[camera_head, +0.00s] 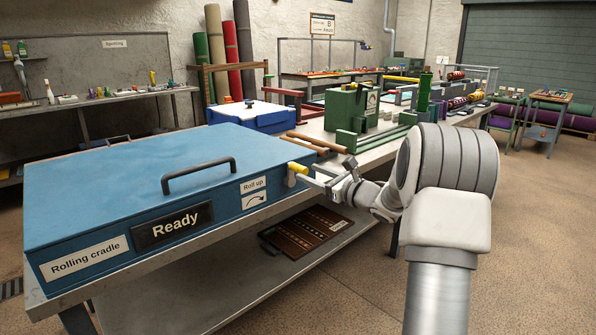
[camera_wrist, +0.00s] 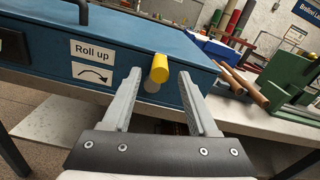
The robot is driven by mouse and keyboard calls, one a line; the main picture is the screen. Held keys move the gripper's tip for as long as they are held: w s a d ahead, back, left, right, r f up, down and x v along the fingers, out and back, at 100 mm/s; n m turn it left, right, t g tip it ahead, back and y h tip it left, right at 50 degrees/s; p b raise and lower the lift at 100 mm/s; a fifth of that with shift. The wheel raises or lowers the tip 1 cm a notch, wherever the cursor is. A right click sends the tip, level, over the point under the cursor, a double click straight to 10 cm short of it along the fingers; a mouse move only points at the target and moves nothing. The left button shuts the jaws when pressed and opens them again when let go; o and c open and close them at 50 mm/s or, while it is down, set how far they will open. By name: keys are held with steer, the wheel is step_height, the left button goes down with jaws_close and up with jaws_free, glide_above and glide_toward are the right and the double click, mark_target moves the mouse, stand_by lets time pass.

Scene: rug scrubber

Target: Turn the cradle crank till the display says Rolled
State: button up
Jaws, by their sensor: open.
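The rolling cradle (camera_head: 100,180) is a long blue box on the bench with a black handle on its lid. Its front display (camera_head: 172,225) reads "Ready". The crank's yellow knob (camera_head: 297,168) sticks out near the cradle's right front end. A pale round part shows just below the knob (camera_wrist: 159,68) in the wrist view; the rest of the crank is hidden. My gripper (camera_head: 308,180) is open at the knob. In the wrist view its fingertips (camera_wrist: 160,73) appear on either side of the knob, with gaps showing. I cannot tell how deep the knob sits between them.
A "Roll up" label (camera_head: 253,191) with a curved arrow is on the cradle front. Wooden rods (camera_head: 317,143) and a green machine (camera_head: 350,108) stand on the bench to the right. A dark brown panel (camera_head: 310,233) lies on the lower shelf. The floor in front is clear.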

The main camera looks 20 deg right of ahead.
mark_target(298, 168)
steer(key=x, duration=0.5)
steer(key=shift+w+a, duration=0.15)
steer(key=shift+w, duration=0.2)
jaws_close()
